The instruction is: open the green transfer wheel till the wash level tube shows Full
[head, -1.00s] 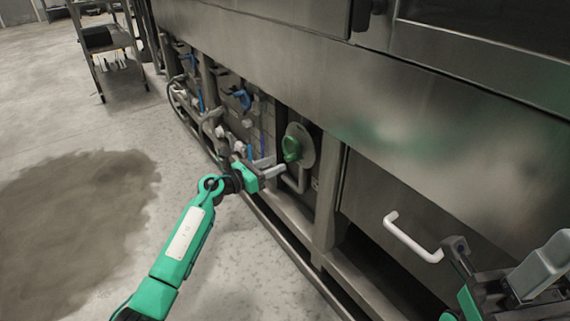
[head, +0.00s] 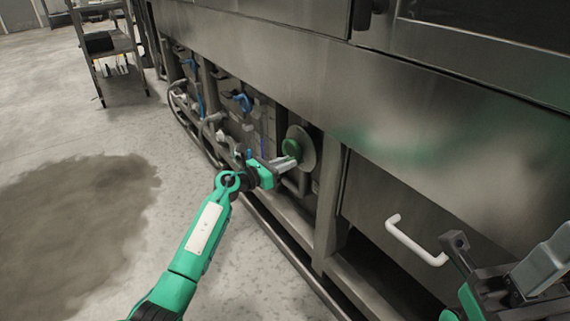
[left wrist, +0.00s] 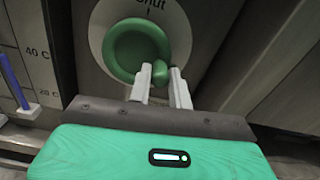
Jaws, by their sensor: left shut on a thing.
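The green transfer wheel (head: 291,148) sits on a round grey plate (head: 306,146) low on the machine's side. In the left wrist view the wheel (left wrist: 137,45) has a small green knob at its lower right, and the plate (left wrist: 100,72) reads "Shut" above it. My left gripper (head: 286,162) is at the wheel. In the left wrist view its two pale fingers (left wrist: 161,82) are closed on the knob, one on each side. My right gripper (head: 500,275) is partly in view at the lower right, away from the wheel; its jaw state is unclear. I cannot make out a wash level tube.
A scale with a blue strip (left wrist: 12,80), marked 40 C and 20 C, is left of the wheel. Blue-handled valves (head: 242,101) and pipes lie further along. A white handle (head: 415,242) is on the right panel. A wet patch (head: 75,230) marks the open floor.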

